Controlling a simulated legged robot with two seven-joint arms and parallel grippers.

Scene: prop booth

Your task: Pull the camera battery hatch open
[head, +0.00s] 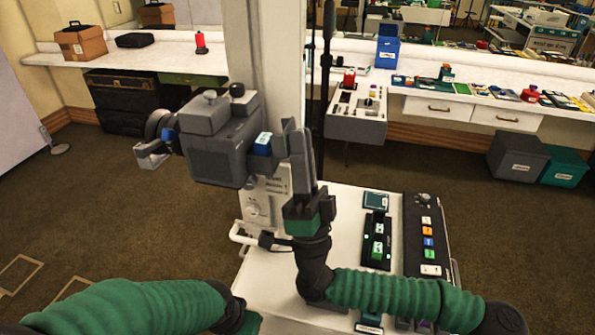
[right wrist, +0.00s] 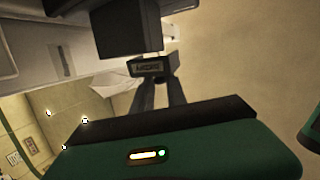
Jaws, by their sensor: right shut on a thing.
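The grey camera (head: 217,150) is mounted beside the white column, its lens to the left. A blue labelled block (head: 263,143) shows at its right side. My right gripper (head: 296,134) is upright at that side, its grey fingers close to the blue block. In the right wrist view, the fingers (right wrist: 160,90) are shut on a small dark labelled piece, which looks like part of the battery hatch (right wrist: 150,67). A larger dark block sits just above it. How far the hatch stands open cannot be told. My left arm shows at the bottom left; its fingers are out of frame.
A white cart (head: 280,285) with control panels (head: 428,235) stands below the right arm. The white column (head: 262,40) rises right behind the camera. Counters with boxes and small props line the wall. Open carpet lies to the left.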

